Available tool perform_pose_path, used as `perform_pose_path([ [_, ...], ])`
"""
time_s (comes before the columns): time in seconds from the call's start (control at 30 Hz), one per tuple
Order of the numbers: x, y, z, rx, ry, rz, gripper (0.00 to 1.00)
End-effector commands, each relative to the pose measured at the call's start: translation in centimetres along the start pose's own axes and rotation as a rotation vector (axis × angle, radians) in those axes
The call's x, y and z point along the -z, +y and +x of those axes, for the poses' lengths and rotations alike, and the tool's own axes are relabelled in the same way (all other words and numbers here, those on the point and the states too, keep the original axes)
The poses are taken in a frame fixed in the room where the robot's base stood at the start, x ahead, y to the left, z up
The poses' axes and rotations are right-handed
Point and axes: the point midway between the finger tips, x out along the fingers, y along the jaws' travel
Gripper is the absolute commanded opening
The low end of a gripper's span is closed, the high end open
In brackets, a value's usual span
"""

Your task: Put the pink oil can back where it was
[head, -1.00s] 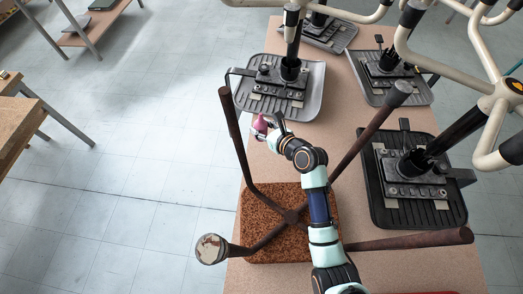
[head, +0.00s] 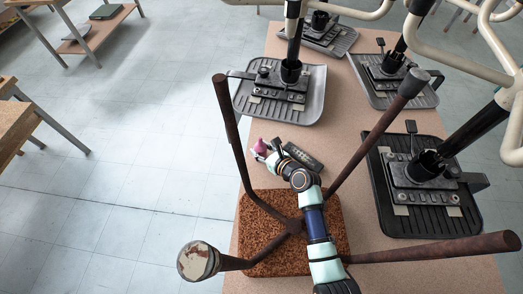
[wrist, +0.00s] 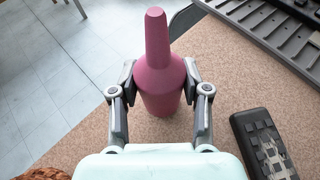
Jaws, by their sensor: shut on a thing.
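The pink oil can (wrist: 160,75) is upright between the fingers of my gripper (wrist: 160,95) in the wrist view. Its long narrow spout points up. My gripper is shut on its body, one finger on each side. In the head view the small pink oil can (head: 261,146) shows at the end of my gripper (head: 264,152), over the left edge area of the table, just behind the brown cork seat. Whether its base touches the table is hard to tell.
A black remote-like object (wrist: 265,145) lies right of my gripper; it also shows in the head view (head: 304,155). An upturned stool's cork seat (head: 270,265) and rusty legs surround my arm. The tabletop (head: 350,185) is partly bare.

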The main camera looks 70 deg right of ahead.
Motion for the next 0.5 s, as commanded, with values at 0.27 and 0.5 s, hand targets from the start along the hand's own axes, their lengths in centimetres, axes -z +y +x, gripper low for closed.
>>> perform_pose_path([
  [0.27,0.26,0.01,0.10,0.000,0.000,-0.001,0.70],
  [0.5,0.26,0.01,0.10,0.000,0.001,0.000,0.72],
])
